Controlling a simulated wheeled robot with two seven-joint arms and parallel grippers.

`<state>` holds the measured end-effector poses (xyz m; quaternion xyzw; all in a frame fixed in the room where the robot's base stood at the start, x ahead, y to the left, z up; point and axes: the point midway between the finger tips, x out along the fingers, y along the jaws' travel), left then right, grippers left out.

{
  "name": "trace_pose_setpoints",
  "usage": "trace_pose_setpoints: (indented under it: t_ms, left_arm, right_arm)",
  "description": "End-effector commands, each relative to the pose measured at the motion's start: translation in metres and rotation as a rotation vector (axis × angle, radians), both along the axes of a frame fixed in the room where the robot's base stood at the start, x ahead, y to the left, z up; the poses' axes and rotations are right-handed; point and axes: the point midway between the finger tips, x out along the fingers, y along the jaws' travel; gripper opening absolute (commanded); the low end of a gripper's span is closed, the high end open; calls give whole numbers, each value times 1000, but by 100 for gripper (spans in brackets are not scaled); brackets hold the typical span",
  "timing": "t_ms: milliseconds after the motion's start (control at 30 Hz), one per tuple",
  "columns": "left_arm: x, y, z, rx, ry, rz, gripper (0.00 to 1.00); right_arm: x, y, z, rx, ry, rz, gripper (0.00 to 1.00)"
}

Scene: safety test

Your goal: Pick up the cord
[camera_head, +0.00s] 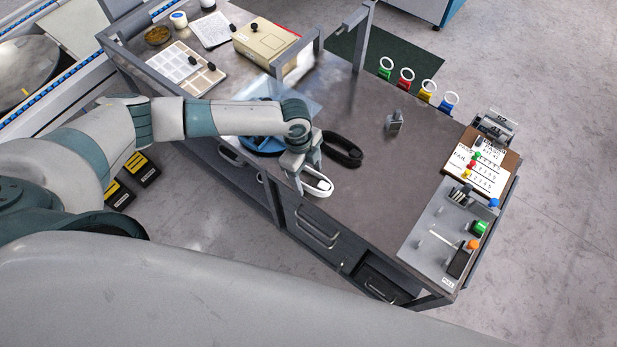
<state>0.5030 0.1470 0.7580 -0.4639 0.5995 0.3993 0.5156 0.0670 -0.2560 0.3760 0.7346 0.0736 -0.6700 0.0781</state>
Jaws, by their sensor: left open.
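A white looped item, seemingly a coiled cord (318,188), lies at the near edge of the grey workbench (385,190). A black coiled cord (343,149) lies just behind it, to the right of my left wrist. My left gripper (306,177) points down over the white coil with its fingers open at the coil's left part. I cannot tell whether the fingers touch it. The gripper and wrist hide part of the white coil. My right gripper is out of view.
A blue round item (262,145) sits partly behind my left forearm. A small grey block (394,122) stands mid-bench. Colored ringed tags (406,78) line the far edge. A control panel (445,243) and clipboard (482,168) are at right. The bench between is clear.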

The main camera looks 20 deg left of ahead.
Motion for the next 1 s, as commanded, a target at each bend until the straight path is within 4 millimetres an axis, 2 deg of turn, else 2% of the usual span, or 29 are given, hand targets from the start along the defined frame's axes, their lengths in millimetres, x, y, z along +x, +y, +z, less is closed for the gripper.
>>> trace_pose_setpoints:
  t_ms: [67,267,667,867,1000]
  left_arm:
    - [0,0,0,0,0,0,67]
    - [0,0,0,0,0,0,19]
    - [1,0,4,-1,-2,1,19]
    - [1,0,19,-2,-2,-2,19]
    - [1,-1,42,-3,-5,-3,19]
  right_arm:
    - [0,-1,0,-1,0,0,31]
    - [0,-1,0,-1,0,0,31]
    - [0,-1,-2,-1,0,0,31]
    - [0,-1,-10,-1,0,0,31]
    - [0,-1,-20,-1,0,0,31]
